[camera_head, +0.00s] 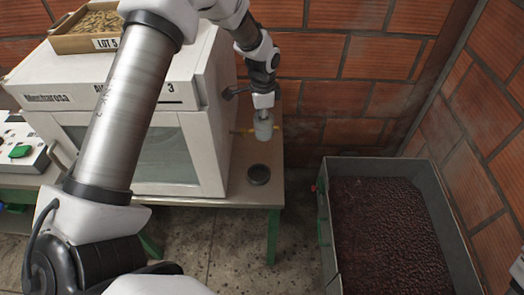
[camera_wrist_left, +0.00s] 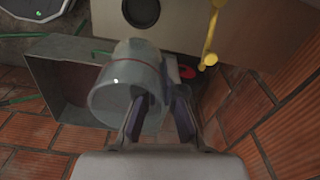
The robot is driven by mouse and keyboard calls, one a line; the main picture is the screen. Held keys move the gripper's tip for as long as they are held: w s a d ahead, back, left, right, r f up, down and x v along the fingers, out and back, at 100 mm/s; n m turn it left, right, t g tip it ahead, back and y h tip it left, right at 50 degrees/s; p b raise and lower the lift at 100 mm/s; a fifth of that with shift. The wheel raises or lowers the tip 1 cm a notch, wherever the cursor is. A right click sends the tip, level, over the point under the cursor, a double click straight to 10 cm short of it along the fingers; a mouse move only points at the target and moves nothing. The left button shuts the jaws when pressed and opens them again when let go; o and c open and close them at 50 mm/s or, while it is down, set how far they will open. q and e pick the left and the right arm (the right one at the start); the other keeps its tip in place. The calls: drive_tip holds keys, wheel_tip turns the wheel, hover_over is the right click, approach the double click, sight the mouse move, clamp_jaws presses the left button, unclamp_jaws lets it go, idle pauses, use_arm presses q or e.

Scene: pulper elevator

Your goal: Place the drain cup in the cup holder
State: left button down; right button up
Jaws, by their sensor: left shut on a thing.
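The drain cup (camera_head: 263,130) is a pale grey, translucent cup. My left gripper (camera_head: 263,108) is shut on it and holds it beside the machine's right side. In the left wrist view the cup (camera_wrist_left: 125,88) shows large and tilted at the dark fingers of my gripper (camera_wrist_left: 162,112). The grip on its wall is partly hidden. The cup holder appears to be the dark round piece (camera_head: 258,174) on the table top, below the cup in the head view and clear of it.
The yellow pipe also shows in the left wrist view (camera_wrist_left: 210,45). A metal bin of dark beans (camera_head: 390,230) stands right of the table. Brick walls (camera_head: 345,60) close the back and right.

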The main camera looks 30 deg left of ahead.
sight(261, 170)
use_arm(q)
drive_tip(key=f+m+b, duration=0.1)
drive_tip(key=f+b, duration=0.1)
drive_tip(key=f, duration=0.3)
drive_tip(key=s+f+m+b, duration=0.1)
drive_tip(key=f+m, duration=0.1)
drive_tip(key=f, duration=0.4)
drive_tip(key=f+m+b, duration=0.1)
drive_tip(key=f+b, duration=0.1)
drive_tip(key=f, duration=0.4)
drive_tip(key=shift+s+d+f+m+b, duration=0.25)
drive_tip(key=shift+s+m+b, duration=0.05)
drive_tip(key=shift+b, duration=0.05)
drive_tip(key=shift+f, duration=0.4)
drive_tip(key=shift+s+f+b, duration=0.2)
drive_tip(key=shift+f+b, duration=0.05)
drive_tip(key=shift+b, duration=0.25)
